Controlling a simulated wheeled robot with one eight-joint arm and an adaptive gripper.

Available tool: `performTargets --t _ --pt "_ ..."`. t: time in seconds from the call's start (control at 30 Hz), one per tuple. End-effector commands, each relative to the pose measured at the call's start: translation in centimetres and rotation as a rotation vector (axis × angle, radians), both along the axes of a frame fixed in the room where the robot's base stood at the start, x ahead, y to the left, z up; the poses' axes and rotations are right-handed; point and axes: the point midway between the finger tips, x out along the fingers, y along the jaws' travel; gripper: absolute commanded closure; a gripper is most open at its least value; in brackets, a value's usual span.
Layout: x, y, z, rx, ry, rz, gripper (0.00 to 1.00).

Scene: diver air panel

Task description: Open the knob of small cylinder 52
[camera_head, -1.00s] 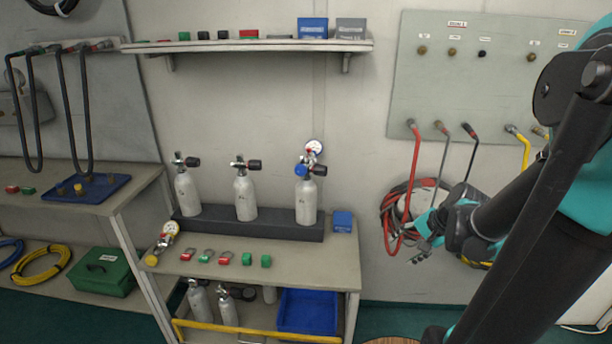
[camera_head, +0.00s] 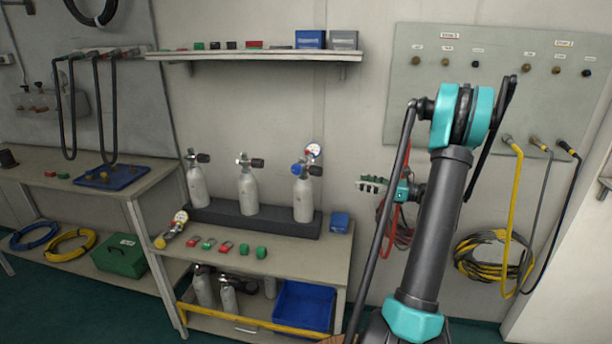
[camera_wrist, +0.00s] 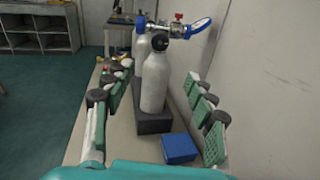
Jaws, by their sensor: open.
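Three small grey cylinders stand upright in a dark rack (camera_head: 250,222) on the bench: a left one (camera_head: 197,187), a middle one (camera_head: 248,195) and a right one (camera_head: 303,200). The left and middle ones have black knobs on their valves. The right one carries a blue part, a black knob (camera_head: 315,170) and a round gauge (camera_head: 313,150). No number is readable on any of them. My gripper (camera_head: 362,184) is to the right of the right cylinder, apart from it. In the wrist view its spread fingers (camera_wrist: 155,117) frame the nearest cylinder (camera_wrist: 154,82) from a distance.
A blue box (camera_head: 340,222) sits at the bench's right end, and it also shows in the wrist view (camera_wrist: 179,148). Red and green shackles (camera_head: 226,247) and a yellow-ended gauge piece (camera_head: 172,230) lie in front. A shelf (camera_head: 255,56) hangs above. Hoses (camera_head: 516,220) hang on the right.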

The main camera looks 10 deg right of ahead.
Motion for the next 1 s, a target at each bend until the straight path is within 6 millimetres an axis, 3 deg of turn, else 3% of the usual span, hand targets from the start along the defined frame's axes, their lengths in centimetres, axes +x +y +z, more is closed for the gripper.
performTargets --t 0.1,0.27,0.8,1.0 --pt "0.3 -0.1 0.0 0.020 0.006 -0.001 0.44" --pt "1.3 1.7 0.1 0.019 0.006 0.002 0.44" --pt "6.9 10.7 0.0 0.017 0.005 0.002 0.44" --pt "8.4 13.2 0.0 0.017 0.005 0.000 0.44"
